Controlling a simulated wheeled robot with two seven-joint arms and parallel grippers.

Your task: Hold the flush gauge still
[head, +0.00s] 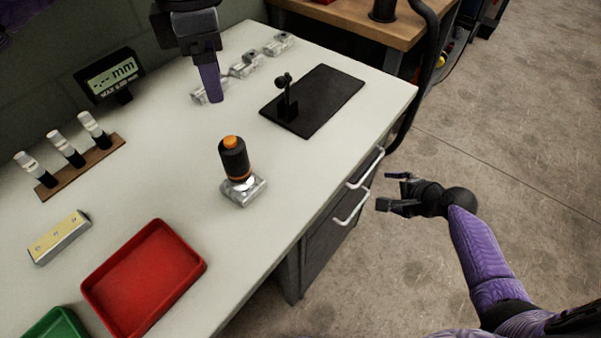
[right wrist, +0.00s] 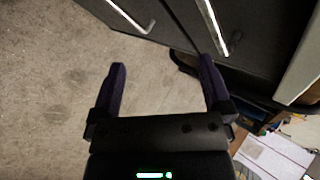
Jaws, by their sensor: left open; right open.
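A black cylinder with an orange cap and orange ring (head: 234,158) stands upright on a small silver metal block (head: 243,190) near the middle of the bench. It looks like the flush gauge, but I cannot be sure. My left gripper (head: 211,97) hangs over the back of the bench, behind the cylinder and apart from it. One purple finger shows clearly; it is open and holds nothing that I can see. My right gripper (head: 385,190) is open and empty, off the bench's right edge. In the right wrist view its two fingers (right wrist: 163,85) are wide apart with only floor between them.
A display reading dashes and mm (head: 110,75) stands at the back left. A black plate with a small upright (head: 330,92) lies at the back right. White-capped bottles (head: 66,148), a yellow-topped block (head: 60,237) and a red tray (head: 98,290) occupy the left. Drawer handles (head: 351,208) project near my right gripper.

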